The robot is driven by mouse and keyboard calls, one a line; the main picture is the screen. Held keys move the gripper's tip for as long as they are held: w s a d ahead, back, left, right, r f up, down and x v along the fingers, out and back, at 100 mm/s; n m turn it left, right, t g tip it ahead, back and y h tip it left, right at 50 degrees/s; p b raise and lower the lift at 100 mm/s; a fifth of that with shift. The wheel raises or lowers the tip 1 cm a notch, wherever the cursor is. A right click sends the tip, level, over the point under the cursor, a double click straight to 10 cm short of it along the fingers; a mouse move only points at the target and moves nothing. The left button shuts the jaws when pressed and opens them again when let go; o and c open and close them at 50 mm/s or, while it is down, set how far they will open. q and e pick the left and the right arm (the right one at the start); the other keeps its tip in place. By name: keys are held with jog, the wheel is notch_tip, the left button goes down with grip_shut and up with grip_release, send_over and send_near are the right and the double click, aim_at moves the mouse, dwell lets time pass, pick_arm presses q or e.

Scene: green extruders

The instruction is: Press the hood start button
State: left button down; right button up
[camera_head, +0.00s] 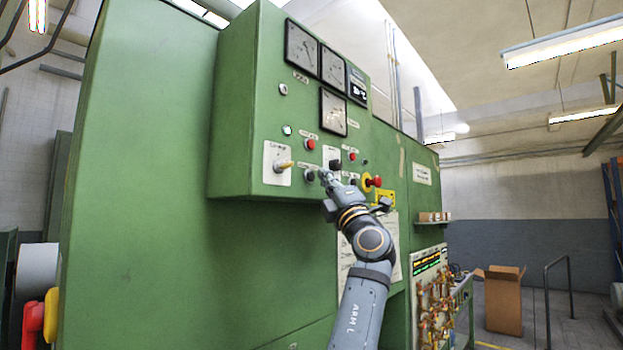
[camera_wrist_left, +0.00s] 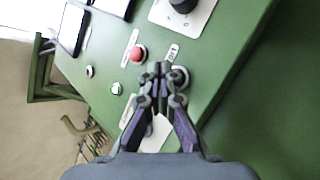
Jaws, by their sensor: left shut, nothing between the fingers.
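The green control panel (camera_head: 240,130) fills the middle of the head view and carries several buttons and knobs. My left gripper (camera_head: 325,177) is shut and empty, with its tips close to the lower row of buttons. In the left wrist view the shut fingertips (camera_wrist_left: 160,70) are beside a dark round button (camera_wrist_left: 181,76), overlapping its left edge; whether they touch cannot be told. A red button (camera_wrist_left: 138,53) sits up and left of the tips. In the head view a red button (camera_head: 310,143) sits above a dark button (camera_head: 309,175). The labels are too small to read, so the hood start button cannot be identified by name.
A red mushroom knob (camera_head: 374,181) projects right of my gripper. A yellow-tipped handle (camera_head: 285,165) stands left. A black knob (camera_wrist_left: 183,4) shows at the wrist view's top. Gauges (camera_head: 301,48) are higher up. A cardboard box (camera_head: 503,305) stands far right.

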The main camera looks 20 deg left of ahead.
pick_arm(q)
jog(key=d, duration=0.1)
jog(key=s+d, duration=0.1)
jog(key=d, duration=0.2)
jog(key=shift+s+b, duration=0.25)
jog(key=shift+b, duration=0.05)
dwell(0.5)
